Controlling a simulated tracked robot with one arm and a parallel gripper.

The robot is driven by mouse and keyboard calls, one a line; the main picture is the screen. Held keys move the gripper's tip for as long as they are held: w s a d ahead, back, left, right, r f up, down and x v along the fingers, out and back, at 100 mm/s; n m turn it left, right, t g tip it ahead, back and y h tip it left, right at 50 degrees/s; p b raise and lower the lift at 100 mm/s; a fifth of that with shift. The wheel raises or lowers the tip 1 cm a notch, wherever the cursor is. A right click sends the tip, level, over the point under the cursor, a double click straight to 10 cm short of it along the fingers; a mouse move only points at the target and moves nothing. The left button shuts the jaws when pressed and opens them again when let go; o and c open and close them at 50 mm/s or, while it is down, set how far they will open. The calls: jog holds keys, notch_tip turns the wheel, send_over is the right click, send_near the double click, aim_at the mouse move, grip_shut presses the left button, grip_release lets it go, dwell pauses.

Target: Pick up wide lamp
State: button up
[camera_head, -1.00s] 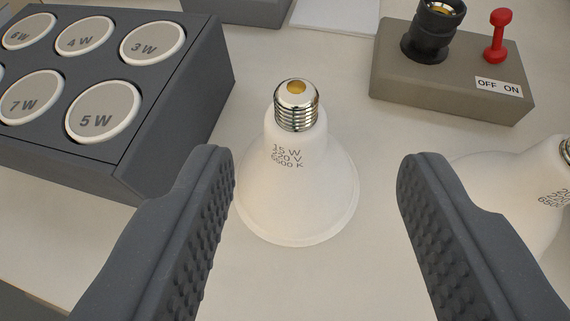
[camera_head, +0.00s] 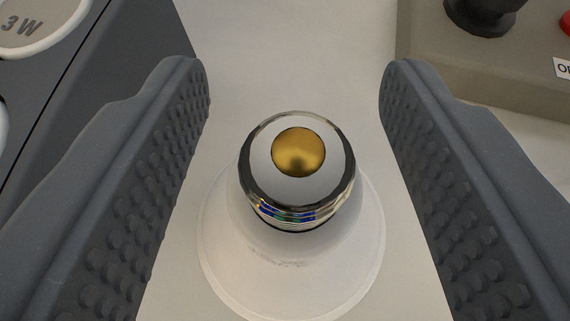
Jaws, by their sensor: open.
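The wide lamp (camera_head: 330,265) is a white reflector bulb standing on its broad face, with its metal screw cap (camera_head: 262,200) and brass contact pointing up towards the camera. Its printed text is too foreshortened to read now. My gripper (camera_head: 294,75) is open, with one dark studded finger on each side of the lamp. The screw cap lies between the fingers in the picture, with a visible gap on both sides. No contact between finger and lamp shows.
A dark box (camera_head: 110,70) with round labelled places, one reading 3 W (camera_head: 30,22), stands at the left. A grey-brown test block (camera_head: 430,65) with a black socket (camera_head: 480,15) and a red switch (camera_head: 566,22) stands at the upper right. The pale table (camera_head: 290,50) between them is clear.

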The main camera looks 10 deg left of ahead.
jog(key=shift+w+a+f, duration=0.1)
jog(key=shift+w+f, duration=0.15)
jog(key=shift+w, duration=0.3)
grip_shut()
jog(key=shift+r, duration=0.1)
